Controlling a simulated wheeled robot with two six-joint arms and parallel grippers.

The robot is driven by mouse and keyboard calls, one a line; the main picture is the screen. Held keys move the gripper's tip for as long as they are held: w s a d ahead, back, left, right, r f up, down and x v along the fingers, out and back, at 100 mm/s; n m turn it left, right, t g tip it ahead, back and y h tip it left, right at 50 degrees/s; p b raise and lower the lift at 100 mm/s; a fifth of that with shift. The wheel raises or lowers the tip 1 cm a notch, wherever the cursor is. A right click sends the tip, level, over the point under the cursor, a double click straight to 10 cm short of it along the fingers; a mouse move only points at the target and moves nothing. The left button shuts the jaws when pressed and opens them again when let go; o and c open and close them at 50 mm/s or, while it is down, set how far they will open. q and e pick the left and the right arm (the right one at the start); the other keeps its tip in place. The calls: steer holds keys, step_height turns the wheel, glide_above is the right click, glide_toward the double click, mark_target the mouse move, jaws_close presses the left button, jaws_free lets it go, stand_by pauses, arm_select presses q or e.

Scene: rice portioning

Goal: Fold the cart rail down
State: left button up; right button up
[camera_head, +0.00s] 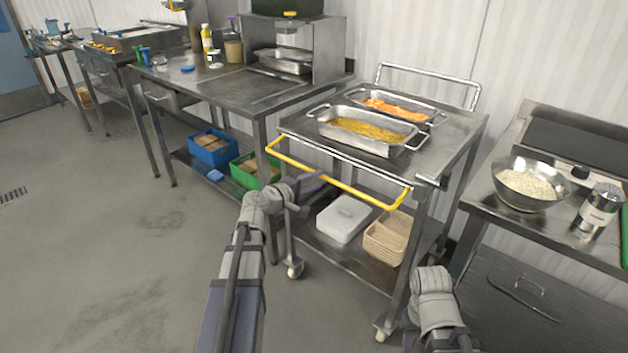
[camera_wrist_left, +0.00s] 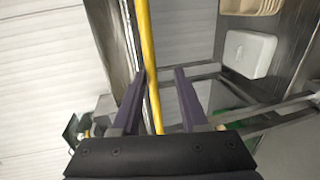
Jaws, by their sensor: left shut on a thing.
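The steel cart (camera_head: 290,122) stands in the middle of the head view, with a yellow rail (camera_head: 340,184) along its front edge. The rail juts out from the cart's front, and its bar lies a little below the top's edge. My left gripper (camera_head: 312,184) is at the left part of the rail, its purple fingers partly hidden by the wrist. In the left wrist view the rail (camera_wrist_left: 149,60) passes between the fingers of the left gripper (camera_wrist_left: 160,80), which is shut on it. Of my right arm only links show at the lower right; its gripper is out of sight.
Food pans (camera_head: 365,135) stand on the cart top; a white lidded box (camera_head: 343,218) and tan trays (camera_head: 387,238) are on its lower shelf. A steel bowl (camera_head: 530,184) and a shaker (camera_head: 598,208) stand on the right counter. Floor at left is clear.

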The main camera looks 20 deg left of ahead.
arm_select(q)
steer(key=shift+o, duration=1.1)
steer(key=p+v, duration=0.1)
steer(key=v, duration=0.6)
steer(key=shift+s+p, duration=0.35)
steer(key=s+d+m+g+h+p, duration=0.1)
steer(key=s+d+m+g+p, duration=0.2)
steer(key=d, duration=0.4)
steer(key=s+d+m+g+p, duration=0.25)
steer(key=d+m+p, duration=0.2)
steer(key=d, duration=0.35)
steer(key=s+d+m+g+h+p, duration=0.1)
steer(key=d+m+g+p, duration=0.25)
steer(key=d, duration=0.35)
steer(key=s+d+r+m+g+y+p, duration=0.2)
steer(key=s+m+g+y+p, duration=0.1)
steer(key=s, duration=0.4)
steer(key=s+d+r+m+g+y+p, duration=0.2)
steer(key=s+m+g+y+p, duration=0.1)
steer(key=s+p, duration=0.4)
steer(key=shift+d+m+y, duration=0.4)
steer(key=shift+m+y, duration=0.2)
steer(key=shift+y, duration=0.5)
